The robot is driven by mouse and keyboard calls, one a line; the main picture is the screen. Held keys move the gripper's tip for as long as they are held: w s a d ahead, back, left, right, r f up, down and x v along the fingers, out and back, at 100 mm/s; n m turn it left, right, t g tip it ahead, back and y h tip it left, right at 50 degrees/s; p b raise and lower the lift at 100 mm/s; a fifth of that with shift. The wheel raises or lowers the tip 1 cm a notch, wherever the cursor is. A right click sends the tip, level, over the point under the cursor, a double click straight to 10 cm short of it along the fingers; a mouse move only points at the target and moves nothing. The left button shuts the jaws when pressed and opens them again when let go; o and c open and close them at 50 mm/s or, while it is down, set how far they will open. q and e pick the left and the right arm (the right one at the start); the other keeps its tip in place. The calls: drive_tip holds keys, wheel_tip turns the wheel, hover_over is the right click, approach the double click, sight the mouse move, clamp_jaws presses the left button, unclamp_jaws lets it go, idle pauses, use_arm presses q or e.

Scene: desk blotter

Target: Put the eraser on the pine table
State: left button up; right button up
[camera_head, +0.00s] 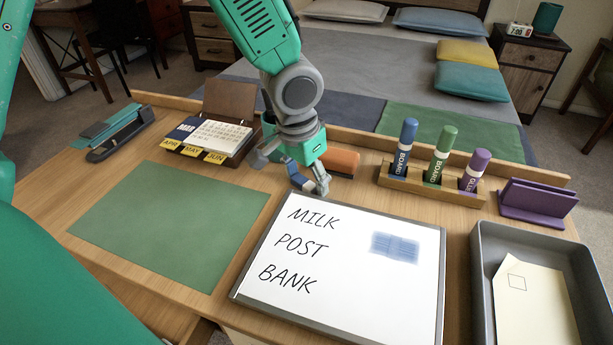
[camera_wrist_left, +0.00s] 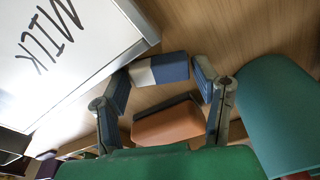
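The blue and white eraser (camera_wrist_left: 160,68) lies between the two fingers of my left gripper (camera_wrist_left: 162,80) in the wrist view, with small gaps showing at its sides. The left gripper is open. In the head view the left gripper (camera_head: 312,184) is low over the table behind the whiteboard, and the eraser (camera_head: 298,175) is mostly hidden by it. The light wooden table top (camera_head: 95,180) shows around it. The eraser appears to lie on the wood, though any small height is hard to judge. My right gripper is not in view.
An orange-brown block (camera_head: 342,160) sits close beside the gripper. The whiteboard (camera_head: 335,290) is just in front. A marker rack (camera_head: 410,184), purple holder (camera_head: 537,203), grey tray (camera_head: 483,285), calendar (camera_head: 215,138), stapler (camera_head: 115,133) and green mat (camera_head: 170,220) surround it. Bare wood is limited.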

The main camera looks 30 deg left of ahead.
sight(299, 183)
use_arm(q)
drive_tip(key=shift+a+f, duration=0.15)
drive_tip(key=shift+r, duration=0.5)
wheel_tip(299, 183, up, 12)
drive_tip(key=s+p, duration=0.1)
drive_tip(key=p, duration=0.3)
drive_tip(key=shift+s+a+f, duration=0.15)
drive_tip(key=shift+s+f, duration=0.1)
drive_tip(key=shift+s, duration=0.05)
